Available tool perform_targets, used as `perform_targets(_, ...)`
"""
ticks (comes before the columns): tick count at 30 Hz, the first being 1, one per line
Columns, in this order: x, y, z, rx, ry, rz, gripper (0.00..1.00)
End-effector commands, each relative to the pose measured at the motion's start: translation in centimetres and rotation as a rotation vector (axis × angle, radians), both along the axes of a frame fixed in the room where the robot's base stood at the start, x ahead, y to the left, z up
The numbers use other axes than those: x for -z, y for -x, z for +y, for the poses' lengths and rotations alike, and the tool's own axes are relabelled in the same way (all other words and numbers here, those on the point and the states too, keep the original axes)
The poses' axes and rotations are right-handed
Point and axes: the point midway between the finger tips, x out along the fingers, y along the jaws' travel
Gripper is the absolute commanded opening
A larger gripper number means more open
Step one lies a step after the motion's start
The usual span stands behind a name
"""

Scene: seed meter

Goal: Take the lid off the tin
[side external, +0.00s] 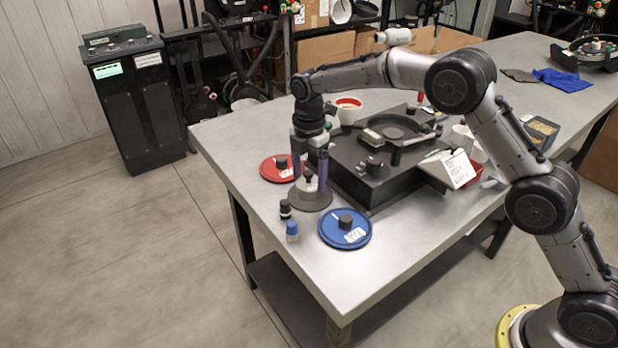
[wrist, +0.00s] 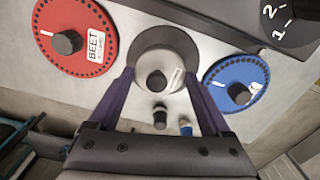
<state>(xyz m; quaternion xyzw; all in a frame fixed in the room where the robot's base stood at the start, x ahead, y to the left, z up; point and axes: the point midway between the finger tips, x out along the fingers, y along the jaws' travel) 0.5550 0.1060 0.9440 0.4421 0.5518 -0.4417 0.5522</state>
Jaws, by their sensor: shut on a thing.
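A red disc (side external: 271,170) lies to the left and a blue disc (side external: 357,234) to the right, both knobbed. Two small knobbed pieces, black (side external: 285,210) and blue-topped (side external: 292,231), stand close in front. The dark seed meter base (side external: 352,190) rises just behind.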

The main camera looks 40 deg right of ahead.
Motion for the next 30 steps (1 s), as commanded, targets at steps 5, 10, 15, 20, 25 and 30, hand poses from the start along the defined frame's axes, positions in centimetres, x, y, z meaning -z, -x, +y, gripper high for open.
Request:
perform_targets(5, -2.3, -0.1, 0.0, 0.000, -0.001, -0.004, 0.29)
perform_targets(10, -5.5, 2.3, -0.4, 0.000, -0.001, -0.004, 0.29)
perform_targets(15, -9.1, 5.8, -1.1, 0.000, 0.000, -0.001, 0.29)
perform_targets(20, -10.4, 9.1, -1.7, 0.000, 0.000, -0.001, 0.29)
perform_targets(25, -11.5, 11.7, -2.2, 0.000, 0.000, -0.001, 0.29)
perform_targets(30, -12.2, 13.2, -2.6, 0.001, 0.000, -0.001, 0.29)
